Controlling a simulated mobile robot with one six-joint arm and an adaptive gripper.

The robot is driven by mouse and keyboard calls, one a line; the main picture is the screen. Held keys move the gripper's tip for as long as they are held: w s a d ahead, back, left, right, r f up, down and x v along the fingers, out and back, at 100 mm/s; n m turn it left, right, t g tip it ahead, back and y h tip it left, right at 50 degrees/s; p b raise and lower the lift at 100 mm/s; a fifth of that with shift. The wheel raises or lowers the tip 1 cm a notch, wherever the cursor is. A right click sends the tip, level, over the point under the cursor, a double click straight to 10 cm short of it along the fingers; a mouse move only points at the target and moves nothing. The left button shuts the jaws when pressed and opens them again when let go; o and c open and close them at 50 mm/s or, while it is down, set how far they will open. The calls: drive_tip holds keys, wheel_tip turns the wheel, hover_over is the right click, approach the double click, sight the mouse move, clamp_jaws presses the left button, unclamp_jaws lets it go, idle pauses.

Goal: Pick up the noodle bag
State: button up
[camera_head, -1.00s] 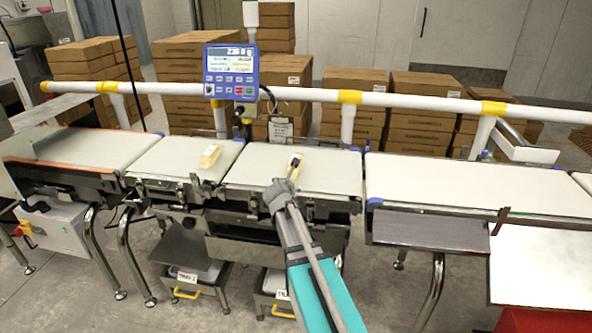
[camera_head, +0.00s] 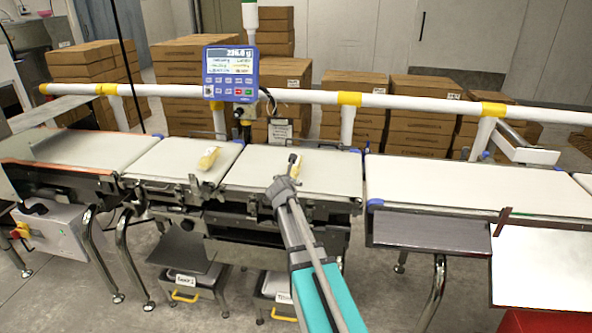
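A small pale yellow bag (camera_head: 300,160) is on the middle white belt section, mostly hidden behind my gripper's dark finger. A second pale yellow bag (camera_head: 208,158) lies on the belt section to its left, near that section's right end. I cannot read the labels, so I cannot tell which is the noodle bag. My gripper (camera_head: 293,161) reaches over the middle belt section, with its tip in front of or at the first bag. Only one finger shows clearly, so I cannot tell whether it is open or shut, or touching the bag.
A blue display unit (camera_head: 231,73) stands behind the belts. A white rail (camera_head: 400,101) with yellow bands runs along the back. The right belt (camera_head: 460,185) is empty. Stacked cardboard boxes (camera_head: 430,88) stand beyond. Bins with yellow handles sit below.

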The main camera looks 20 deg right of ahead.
sight(292, 174)
drive_tip(key=shift+b+x, duration=0.75)
drive_tip(key=shift+x, duration=1.95)
drive_tip(key=shift+b+x, duration=1.05)
drive_tip(key=shift+x, duration=1.55)
drive_tip(key=shift+s, duration=0.1)
drive_tip(key=c, duration=1.1)
drive_tip(key=shift+c, duration=0.2)
drive_tip(key=shift+r, duration=0.15)
